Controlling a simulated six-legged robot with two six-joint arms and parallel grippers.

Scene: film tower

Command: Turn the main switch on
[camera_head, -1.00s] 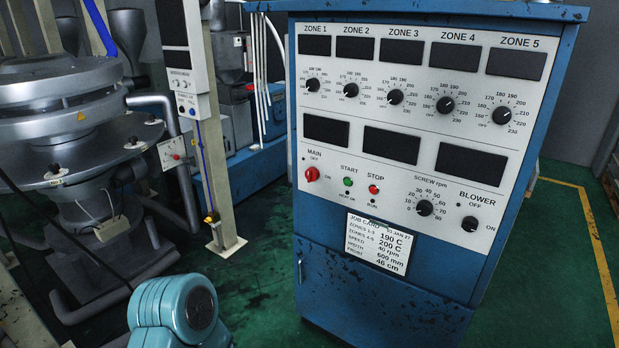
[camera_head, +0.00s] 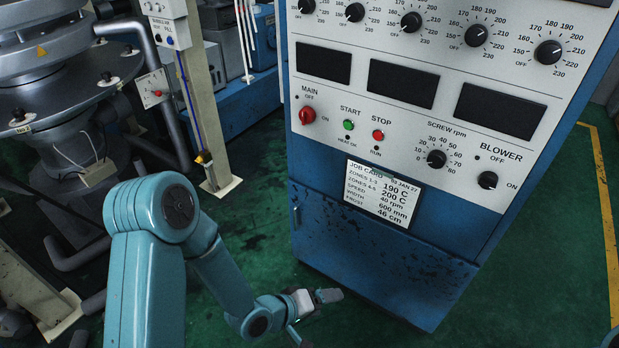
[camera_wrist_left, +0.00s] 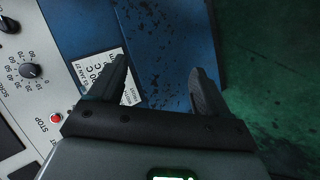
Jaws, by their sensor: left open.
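The main switch (camera_head: 308,115) is a red rotary knob at the left of the control panel (camera_head: 330,141), with OFF above it and ON to its right. Its setting is too small to tell for sure. My left gripper (camera_head: 314,314) is open and empty, low in front of the blue cabinet and well below the switch. In the left wrist view the open fingers (camera_wrist_left: 160,84) are spread apart with the job card and blue cabinet front behind them. The main switch does not show there.
Near the switch are the green START button (camera_head: 348,125), the red STOP button (camera_head: 378,135), the screw knob (camera_head: 436,159) and the blower knob (camera_head: 488,180). A job card (camera_head: 383,193) hangs below. A cream post (camera_head: 196,110) stands left. Green floor lies open between post and cabinet.

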